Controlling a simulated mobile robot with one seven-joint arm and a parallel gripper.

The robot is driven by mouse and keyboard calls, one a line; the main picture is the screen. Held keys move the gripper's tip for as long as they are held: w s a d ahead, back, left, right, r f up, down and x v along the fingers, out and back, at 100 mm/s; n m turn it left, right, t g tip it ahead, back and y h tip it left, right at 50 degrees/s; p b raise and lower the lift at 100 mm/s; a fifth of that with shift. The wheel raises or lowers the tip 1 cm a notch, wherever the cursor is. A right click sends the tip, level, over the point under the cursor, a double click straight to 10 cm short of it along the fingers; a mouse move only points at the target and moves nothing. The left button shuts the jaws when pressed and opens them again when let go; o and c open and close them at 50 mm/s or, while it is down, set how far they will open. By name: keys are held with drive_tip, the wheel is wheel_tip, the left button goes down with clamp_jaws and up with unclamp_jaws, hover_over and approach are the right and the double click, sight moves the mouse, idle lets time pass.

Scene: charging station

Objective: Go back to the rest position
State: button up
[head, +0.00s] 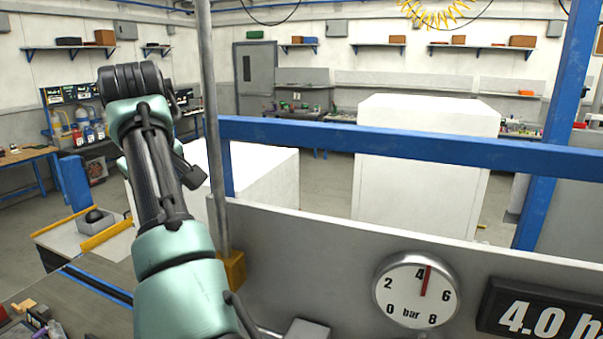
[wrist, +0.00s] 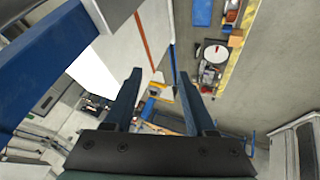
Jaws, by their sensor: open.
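My gripper (wrist: 159,76) shows in the wrist view with its two dark blue fingers spread apart and nothing between them. The wrist view is strongly tilted, with floor and benches far beyond the fingertips. In the head view my arm rises from the bottom toward the upper left, left of a grey upright post (head: 214,130). The gripper's fingers cannot be made out there, hidden behind the arm's end.
White blocks (head: 425,170) stand behind. A bench with a yellow edge (head: 105,235) is at left. Open floor (head: 325,190) shows between.

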drive_tip(key=s+d+r+m+t+y+b, duration=0.45)
drive_tip(key=s+d+r+t+b, duration=0.3)
drive_tip(key=t, duration=0.55)
drive_tip(key=s+d+r+m+t+h+b, duration=0.2)
drive_tip(key=s+d+m+t+h, duration=0.1)
drive_tip(key=s+d, duration=0.5)
drive_tip(key=s+d+r+m+t+h+b, duration=0.2)
drive_tip(key=s+d+m+t+h, duration=0.2)
drive_tip(key=s+d, duration=0.4)
drive_tip(key=shift+s+t, duration=0.5)
drive_tip(key=shift+s, duration=0.65)
idle(0.9)
